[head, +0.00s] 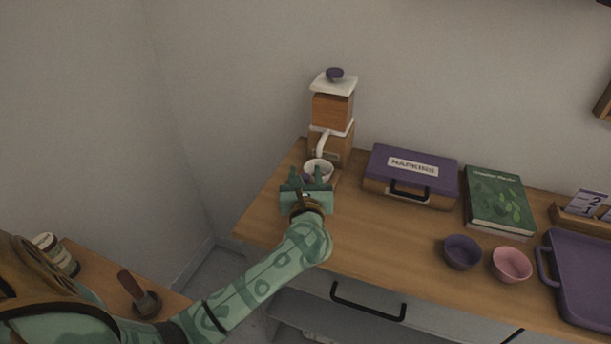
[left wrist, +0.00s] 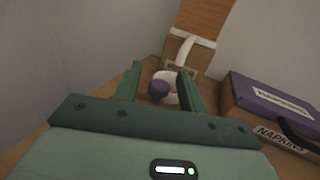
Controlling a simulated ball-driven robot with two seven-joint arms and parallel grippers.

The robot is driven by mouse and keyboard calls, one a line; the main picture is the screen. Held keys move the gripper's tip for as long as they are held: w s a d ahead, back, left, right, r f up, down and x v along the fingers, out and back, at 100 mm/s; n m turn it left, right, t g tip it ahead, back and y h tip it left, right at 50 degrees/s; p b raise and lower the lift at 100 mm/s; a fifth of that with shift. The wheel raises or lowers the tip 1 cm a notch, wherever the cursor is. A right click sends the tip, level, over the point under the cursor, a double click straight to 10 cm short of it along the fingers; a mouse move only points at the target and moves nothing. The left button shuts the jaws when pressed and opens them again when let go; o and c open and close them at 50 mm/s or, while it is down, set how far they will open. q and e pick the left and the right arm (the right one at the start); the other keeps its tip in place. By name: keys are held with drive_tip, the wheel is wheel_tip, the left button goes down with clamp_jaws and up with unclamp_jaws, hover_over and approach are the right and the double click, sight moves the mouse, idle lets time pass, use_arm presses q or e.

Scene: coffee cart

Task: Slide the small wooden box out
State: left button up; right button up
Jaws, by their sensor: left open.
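A tall wooden machine with white trim (head: 333,108), a white spout and a dark knob on top stands at the counter's back left corner. Its wooden lower part (left wrist: 185,52) shows in the left wrist view. A white cup (head: 318,166) sits below the spout, with a round purple piece (left wrist: 159,90) in front of it. My left gripper (head: 307,181) is open just in front of the cup, its fingers to either side of the purple piece in the wrist view. Contact cannot be told. No separate small wooden box is clearly visible. My right gripper is out of view.
A wooden napkin box with purple lid (head: 412,165) stands to the right. Beyond it are a green book (head: 498,198), a purple bowl (head: 462,252), a pink bowl (head: 511,264) and a purple tray (head: 581,285). The counter's front middle is clear.

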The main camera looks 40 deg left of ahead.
use_arm(q)
clamp_jaws()
drive_tip(key=s+d+p, duration=0.1)
drive_tip(key=s, duration=0.3)
drive_tip(key=s+d+p, duration=0.1)
drive_tip(key=s, duration=0.3)
drive_tip(key=s+d+p, duration=0.1)
drive_tip(key=s, duration=0.2)
drive_tip(key=shift+s, duration=0.4)
drive_tip(key=shift+f, duration=0.15)
drive_tip(key=shift+c, duration=0.7)
unclamp_jaws()
drive_tip(key=shift+o, duration=0.7)
drive_tip(key=shift+s, duration=0.2)
